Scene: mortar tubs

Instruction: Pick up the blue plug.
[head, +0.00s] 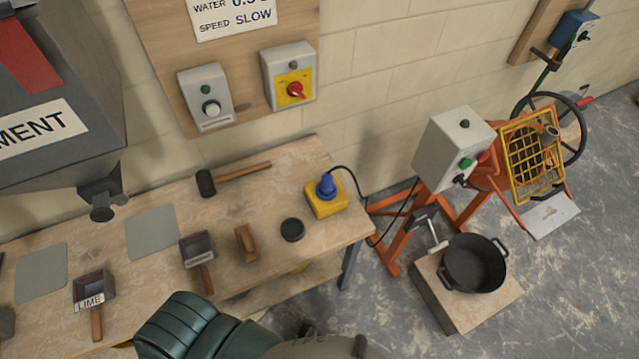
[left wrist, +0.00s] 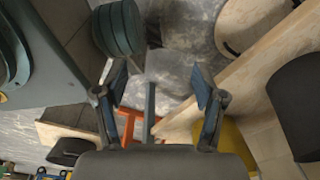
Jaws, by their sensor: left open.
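The blue plug (head: 326,187) stands upright in a yellow socket box (head: 325,204) near the right end of the workbench, in the head view. A black cable runs from the plug over the bench's right edge toward the orange mixer. My left gripper (left wrist: 160,88) is open and empty in the left wrist view. It is not recognisable in the head view, so its exact distance from the plug cannot be told. A yellow patch (left wrist: 236,146) beside its right finger may be the socket box. The plug is not visible there. My right gripper is in neither view.
On the workbench (head: 330,237) lie a mallet (head: 235,178), a wooden block (head: 246,243), a black disc (head: 293,230) and scoops labelled LIME (head: 94,290) and CEMENT (head: 197,250). The orange mixer (head: 480,185) and a black tub (head: 474,265) on a box stand to the right.

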